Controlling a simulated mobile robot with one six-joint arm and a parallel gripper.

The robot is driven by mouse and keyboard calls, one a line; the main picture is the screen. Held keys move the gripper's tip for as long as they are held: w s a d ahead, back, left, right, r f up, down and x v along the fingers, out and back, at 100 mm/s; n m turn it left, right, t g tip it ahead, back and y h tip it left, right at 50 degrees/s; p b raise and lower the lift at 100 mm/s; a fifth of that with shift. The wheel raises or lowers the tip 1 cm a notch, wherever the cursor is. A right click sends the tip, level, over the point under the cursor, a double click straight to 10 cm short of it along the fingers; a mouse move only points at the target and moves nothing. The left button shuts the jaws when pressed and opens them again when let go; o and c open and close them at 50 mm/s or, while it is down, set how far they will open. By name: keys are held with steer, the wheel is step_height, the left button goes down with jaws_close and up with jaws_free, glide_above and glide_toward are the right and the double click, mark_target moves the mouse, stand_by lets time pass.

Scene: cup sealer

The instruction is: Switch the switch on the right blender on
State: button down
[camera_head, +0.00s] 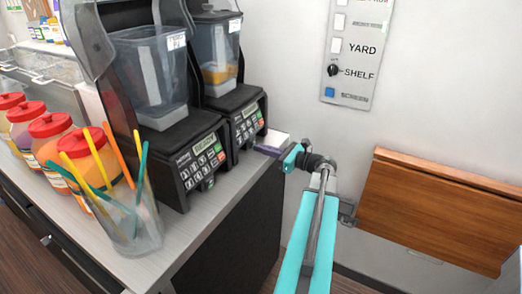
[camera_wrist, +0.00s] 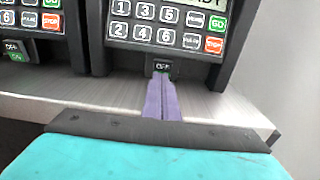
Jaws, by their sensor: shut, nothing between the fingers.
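The right blender (camera_head: 236,105) stands at the far end of the counter, with a clear jar holding something yellow-orange. Its keypad front (camera_wrist: 165,25) fills the upper middle of the wrist view. Its switch (camera_wrist: 162,65) is low on that front, with OFF showing; its lower part is hidden behind my fingertips. My gripper (camera_head: 263,150) is shut and empty, just right of the right blender. In the wrist view its purple fingers (camera_wrist: 161,85) point straight at the switch, with tips right at it. I cannot tell if they touch.
The left blender (camera_head: 180,135) stands close beside it; its switch (camera_wrist: 15,50) shows OFF and green ON. Red-lidded jars (camera_head: 85,150) and a glass of colored straws (camera_head: 130,220) stand on the counter (camera_head: 190,230). A wooden folding panel (camera_head: 440,210) is on the right wall.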

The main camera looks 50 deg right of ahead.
steer(key=s+d+b, duration=0.2)
steer(key=s, duration=1.1)
steer(key=shift+s+d+r, duration=0.15)
steer(key=shift+d, duration=0.2)
